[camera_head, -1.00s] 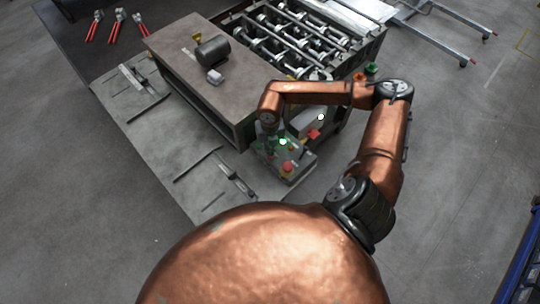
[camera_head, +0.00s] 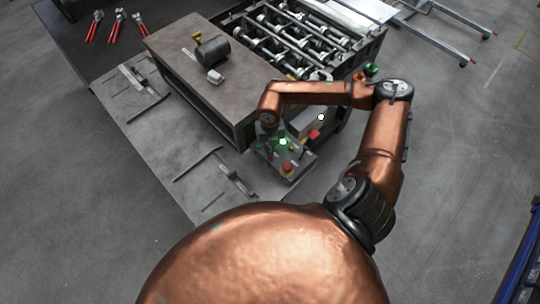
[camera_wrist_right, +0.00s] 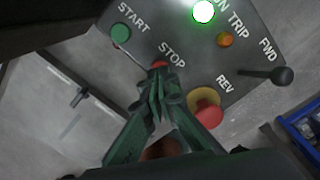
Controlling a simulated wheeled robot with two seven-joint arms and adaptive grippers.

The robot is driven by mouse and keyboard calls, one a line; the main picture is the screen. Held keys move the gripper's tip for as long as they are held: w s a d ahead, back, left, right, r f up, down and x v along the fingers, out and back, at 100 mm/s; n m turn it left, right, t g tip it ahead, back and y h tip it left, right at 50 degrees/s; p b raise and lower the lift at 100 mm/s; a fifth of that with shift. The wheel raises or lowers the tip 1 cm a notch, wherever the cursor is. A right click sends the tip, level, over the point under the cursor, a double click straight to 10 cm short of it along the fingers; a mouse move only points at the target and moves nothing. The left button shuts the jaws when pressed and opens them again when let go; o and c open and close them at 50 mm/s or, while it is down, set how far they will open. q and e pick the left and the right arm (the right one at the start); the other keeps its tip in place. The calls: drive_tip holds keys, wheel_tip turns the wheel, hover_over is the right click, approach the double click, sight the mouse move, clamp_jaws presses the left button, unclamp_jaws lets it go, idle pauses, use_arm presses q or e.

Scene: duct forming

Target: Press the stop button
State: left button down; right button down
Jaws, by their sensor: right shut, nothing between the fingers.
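The stop button (camera_wrist_right: 159,64) is a small red button under the word STOP on a grey control panel (camera_wrist_right: 175,25), seen in the right wrist view. My right gripper (camera_wrist_right: 158,88) is shut and empty, with its fingertips at the lower edge of the stop button and partly covering it. I cannot tell whether they touch it. In the head view the control box (camera_head: 300,165) sits below my right wrist, and the stop button cannot be made out there. My left gripper is not in view.
Near the stop button are a green start button (camera_wrist_right: 120,33), a lit lamp (camera_wrist_right: 204,11), an orange trip button (camera_wrist_right: 225,40), a black lever (camera_wrist_right: 283,75) and a red emergency knob on yellow (camera_wrist_right: 206,106). A metal machine table (camera_head: 180,70) stands beside the box.

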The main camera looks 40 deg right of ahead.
drive_tip(key=shift+f+b, duration=0.9)
drive_tip(key=shift+f, duration=0.25)
drive_tip(key=shift+r, duration=0.15)
drive_tip(key=shift+r+p, duration=1.7)
drive_tip(key=shift+r, duration=1.7)
